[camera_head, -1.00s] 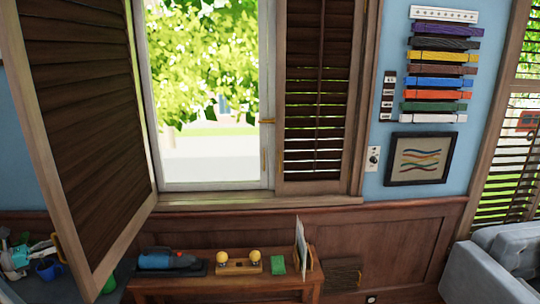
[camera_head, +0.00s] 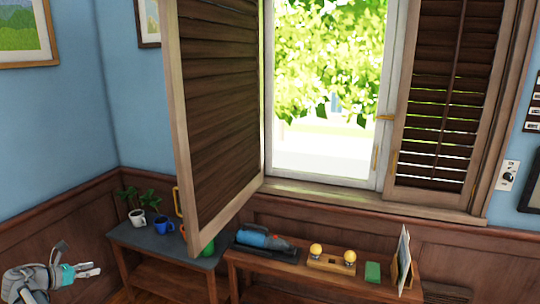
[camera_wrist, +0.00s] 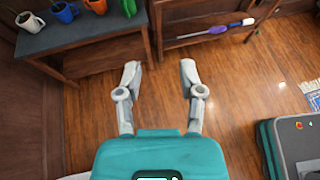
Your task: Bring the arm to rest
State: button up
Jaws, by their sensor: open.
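My gripper (camera_head: 90,270) is at the lower left of the head view, with the grey arm behind it and a teal body. It is left of the grey-topped table (camera_head: 165,241) and apart from it. In the wrist view my gripper (camera_wrist: 159,72) has its two grey fingers spread, with only bare wood floor (camera_wrist: 160,110) visible between and below them. It holds nothing.
A white mug (camera_head: 138,217), a blue mug (camera_head: 163,223) and plants stand on the grey-topped table. An open shutter (camera_head: 215,120) juts out above it. A wooden bench (camera_head: 330,283) holds a blue handheld device (camera_head: 262,238). A purple-and-white stick (camera_wrist: 218,29) lies low beyond the fingers.

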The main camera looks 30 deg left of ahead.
jog(key=w+d+f+m+g+h+p, duration=0.15)
jog(key=w+d+m, duration=0.25)
jog(key=w+d, duration=0.85)
jog(key=w+d+f+m+g+h, duration=0.1)
jog(key=w+d+f+m+g, duration=0.3)
jog(key=w+d, duration=0.85)
jog(key=w+d+m+g, duration=0.1)
jog(key=w+d+m, duration=0.25)
jog(key=d, duration=0.55)
jog(key=w+d+m+g+p, duration=0.15)
jog(key=w+d, duration=0.25)
jog(key=d, duration=0.4)
jog(key=w+d+m, duration=0.3)
jog(key=w+d, duration=0.1)
jog(key=d, duration=0.5)
jog(key=d+m+g+p, duration=0.3)
jog(key=d+m, duration=0.7)
jog(key=d, duration=1.8)
jog(key=s+d+m+g+y, duration=0.1)
jog(key=s+d+m, duration=0.3)
jog(key=d, duration=0.6)
jog(key=s+d+m+g+y, duration=0.1)
jog(key=s+d+m+y, duration=0.1)
jog(key=s+d+m, duration=0.3)
jog(key=d, duration=0.4)
jog(key=shift+s+d+r+m, duration=0.15)
jog(key=shift+d+m, duration=0.25)
